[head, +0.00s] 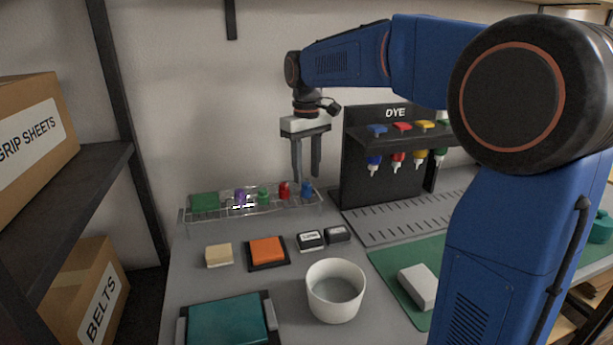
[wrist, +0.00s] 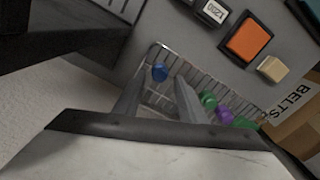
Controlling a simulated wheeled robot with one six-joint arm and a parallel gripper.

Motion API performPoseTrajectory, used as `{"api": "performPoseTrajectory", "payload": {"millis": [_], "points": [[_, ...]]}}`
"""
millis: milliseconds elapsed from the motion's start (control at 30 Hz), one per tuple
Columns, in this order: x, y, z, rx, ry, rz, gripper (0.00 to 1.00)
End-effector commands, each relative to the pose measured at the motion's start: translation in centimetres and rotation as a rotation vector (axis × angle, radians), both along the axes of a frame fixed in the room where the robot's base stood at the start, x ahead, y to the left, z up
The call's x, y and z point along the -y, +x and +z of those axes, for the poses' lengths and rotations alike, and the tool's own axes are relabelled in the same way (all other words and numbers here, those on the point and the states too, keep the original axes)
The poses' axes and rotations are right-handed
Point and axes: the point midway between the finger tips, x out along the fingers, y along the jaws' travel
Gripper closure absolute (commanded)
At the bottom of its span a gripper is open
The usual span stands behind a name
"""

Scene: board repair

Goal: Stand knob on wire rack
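The wire rack (head: 255,212) stands at the back left of the bench against the wall. A blue knob (head: 307,189), red knob (head: 285,190), green knob (head: 263,195) and purple knob (head: 240,196) are on it from right to left. My gripper (head: 306,178) points down over the right end of the rack, its fingers apart and empty. In the wrist view the blue knob (wrist: 159,72) shows between the open fingers, apparently below them. The green knob (wrist: 208,98) and purple knob (wrist: 225,116) lie right of the fingers; the red knob is hidden there.
A green block (head: 205,202) is at the rack's left end. A black DYE stand (head: 385,160) with bottles rises just right of the gripper. A white bowl (head: 335,290), orange pad (head: 266,251), beige block (head: 219,255) and two dark stamps (head: 311,239) sit in front.

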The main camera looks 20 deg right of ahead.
Motion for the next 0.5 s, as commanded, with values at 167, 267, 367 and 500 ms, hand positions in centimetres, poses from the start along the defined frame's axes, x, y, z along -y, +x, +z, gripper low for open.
{"api": "performPoseTrajectory", "payload": {"millis": [167, 267, 367, 500], "points": [[0.0, 0.1, 3.6, 0.003, 0.000, 0.000, 0.63], [0.0, 0.1, 5.5, 0.003, 0.000, 0.000, 0.63], [0.0, 0.1, 7.2, 0.002, 0.000, 0.000, 0.63], [0.0, 0.0, 8.8, 0.001, 0.000, 0.000, 0.63]]}}
